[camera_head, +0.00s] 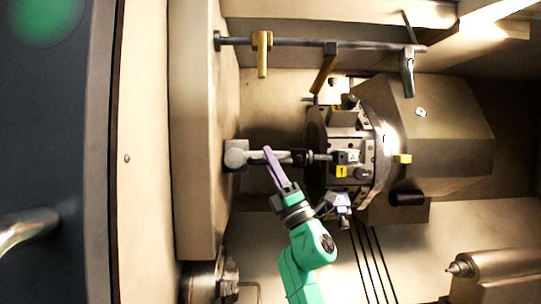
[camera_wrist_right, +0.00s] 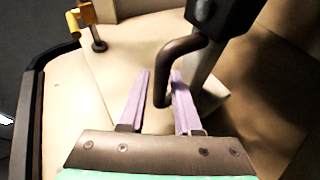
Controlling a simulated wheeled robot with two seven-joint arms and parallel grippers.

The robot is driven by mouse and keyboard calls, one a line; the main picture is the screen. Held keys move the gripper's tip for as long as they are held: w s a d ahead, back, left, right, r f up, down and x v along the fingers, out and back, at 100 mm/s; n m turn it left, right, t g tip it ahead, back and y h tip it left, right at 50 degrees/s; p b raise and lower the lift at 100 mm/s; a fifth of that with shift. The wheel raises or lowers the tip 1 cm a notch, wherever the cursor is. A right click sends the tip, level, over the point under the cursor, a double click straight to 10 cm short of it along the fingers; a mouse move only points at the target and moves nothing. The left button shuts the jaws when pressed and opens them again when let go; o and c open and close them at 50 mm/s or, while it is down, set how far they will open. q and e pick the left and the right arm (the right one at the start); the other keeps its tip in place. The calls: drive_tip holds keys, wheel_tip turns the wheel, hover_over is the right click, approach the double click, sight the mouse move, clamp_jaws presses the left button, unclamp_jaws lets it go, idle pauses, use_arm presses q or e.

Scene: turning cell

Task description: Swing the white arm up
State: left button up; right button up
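A pale grey arm (camera_head: 272,158), the likeliest match for the white arm, runs level to the right from a square pivot block (camera_head: 236,155) on the machine wall. Its far end lies near the tool turret (camera_head: 346,150). My right gripper (camera_head: 268,152), with purple fingers, reaches up to this arm from below. In the right wrist view my right gripper (camera_wrist_right: 161,72) has its fingers apart. A dark bent bar (camera_wrist_right: 190,48) reaches down between them from a black block (camera_wrist_right: 225,12), with a gap at the left finger. Contact at the right finger is unclear. My left gripper is out of view.
A horizontal rail (camera_head: 290,42) with hanging brackets crosses above. The turret housing (camera_head: 435,135) fills the right side. A pointed tailstock (camera_head: 495,266) is at lower right and a chuck (camera_head: 207,282) at lower left. Open room lies between rail and arm.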

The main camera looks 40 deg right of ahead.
drive_tip(key=shift+f, duration=0.1)
clamp_jaws()
idle(1.2)
